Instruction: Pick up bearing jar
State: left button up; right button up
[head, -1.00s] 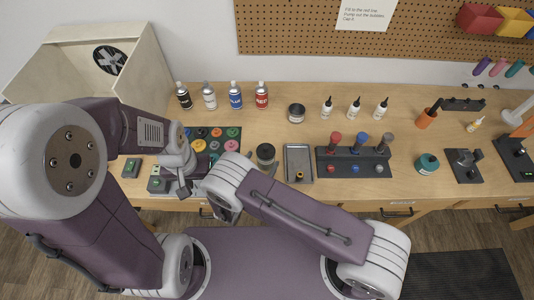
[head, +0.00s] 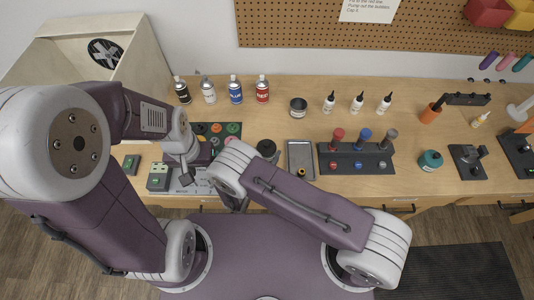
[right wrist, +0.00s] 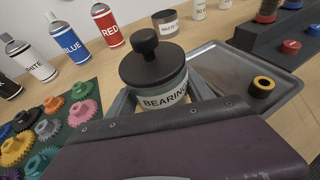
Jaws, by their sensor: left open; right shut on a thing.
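The bearing jar (right wrist: 155,75) is a clear jar with a black knobbed lid and a white label reading "BEARING". In the head view its dark lid (head: 267,148) shows just beyond my right wrist, left of the grey tray. My right gripper (right wrist: 161,98) is shut on the jar, with a finger on each side of its body. The jar looks upright; whether its base touches the table is hidden. In the head view my right fingers are mostly hidden behind my wrist. My left gripper (head: 186,179) is open and empty near the gear mat.
A grey tray (right wrist: 225,55) holding a yellow-ringed bearing (right wrist: 261,87) stands right of the jar. The gear mat (right wrist: 88,110) lies left. Several spray cans, including a red one (head: 262,88), and a waste tin (head: 298,107) stand behind. A screwdriver rack (head: 355,160) is further right.

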aim_at(267, 143)
jog(key=r+b, duration=0.1)
jog(key=r, duration=0.9)
jog(key=shift+s, duration=0.2)
